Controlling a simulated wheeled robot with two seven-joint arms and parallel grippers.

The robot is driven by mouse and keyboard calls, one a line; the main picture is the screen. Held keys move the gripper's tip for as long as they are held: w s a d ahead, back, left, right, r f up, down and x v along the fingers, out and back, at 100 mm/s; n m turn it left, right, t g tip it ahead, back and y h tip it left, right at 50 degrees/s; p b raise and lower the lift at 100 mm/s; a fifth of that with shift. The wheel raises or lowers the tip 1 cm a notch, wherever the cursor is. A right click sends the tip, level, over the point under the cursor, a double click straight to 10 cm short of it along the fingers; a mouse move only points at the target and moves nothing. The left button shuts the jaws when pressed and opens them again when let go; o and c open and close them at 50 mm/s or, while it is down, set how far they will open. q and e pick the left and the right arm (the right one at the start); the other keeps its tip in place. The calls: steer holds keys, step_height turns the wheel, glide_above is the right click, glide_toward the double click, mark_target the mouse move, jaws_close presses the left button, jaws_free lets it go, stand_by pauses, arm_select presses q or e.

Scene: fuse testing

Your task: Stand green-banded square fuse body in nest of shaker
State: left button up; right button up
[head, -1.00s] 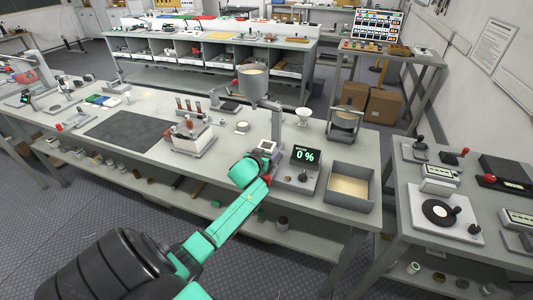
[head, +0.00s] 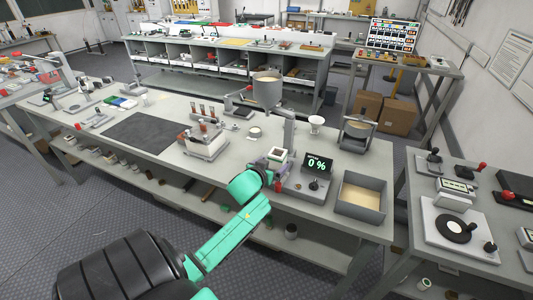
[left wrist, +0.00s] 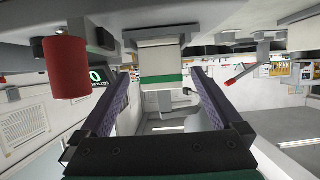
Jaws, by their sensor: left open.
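The green-banded square fuse body (left wrist: 160,65) shows in the left wrist view, white with a green band, its end set against a grey holder (left wrist: 158,35) that appears to be the nest. That view is upside down. In the head view the pale square fuse body (head: 277,153) appears upright at the shaker (head: 305,188), beside the display reading 0 %. My left gripper (left wrist: 161,72) is open, one finger on each side of the fuse body with visible gaps. My right gripper is out of view.
A red knob (left wrist: 66,67) is close beside my left finger. A grey sand-filled box (head: 361,193) stands right of the shaker. A hopper (head: 267,91) on a post rises behind it. A dark mat (head: 139,133) lies clear.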

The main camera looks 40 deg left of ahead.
arm_select(q)
steer(key=v, duration=0.6)
stand_by(0.3)
